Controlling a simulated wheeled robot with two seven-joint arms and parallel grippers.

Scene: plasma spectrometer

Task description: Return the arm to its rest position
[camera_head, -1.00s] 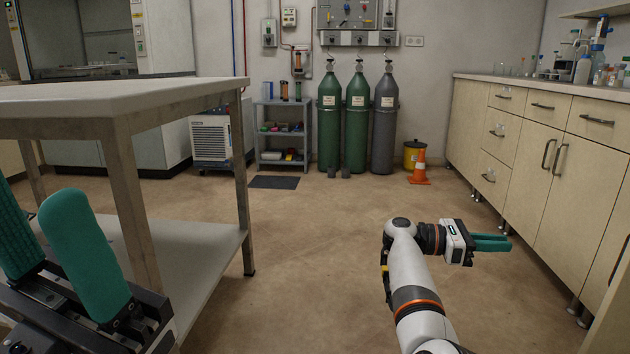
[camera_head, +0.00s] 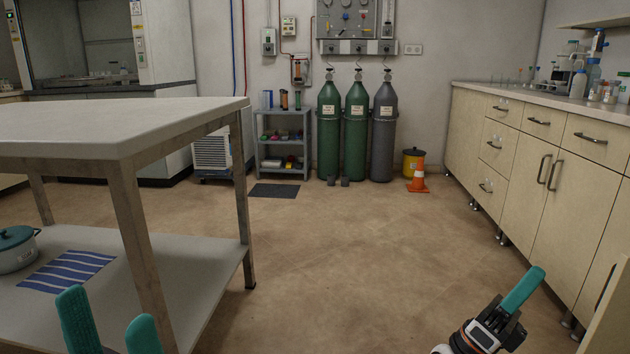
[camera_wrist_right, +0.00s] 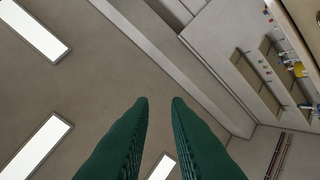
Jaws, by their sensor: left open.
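My left gripper (camera_head: 106,305) shows at the bottom left of the head view as two teal fingers standing apart and empty, in front of the metal table (camera_head: 225,105). My right gripper (camera_head: 530,278) is at the bottom right, its teal fingers overlapping and tilted up to the right, near the cabinets (camera_head: 520,165). In the right wrist view the dark green fingers (camera_wrist_right: 160,101) stand apart with nothing between them, pointing toward the ceiling lights (camera_wrist_right: 36,152). Most of both arms is outside the head view.
A pot (camera_head: 15,255) and a striped blue cloth (camera_head: 66,270) lie on the table's lower shelf. Gas cylinders (camera_head: 355,130), a small shelf rack (camera_head: 283,140) and an orange cone (camera_head: 418,178) stand at the back wall. The floor (camera_head: 360,255) in the middle is clear.

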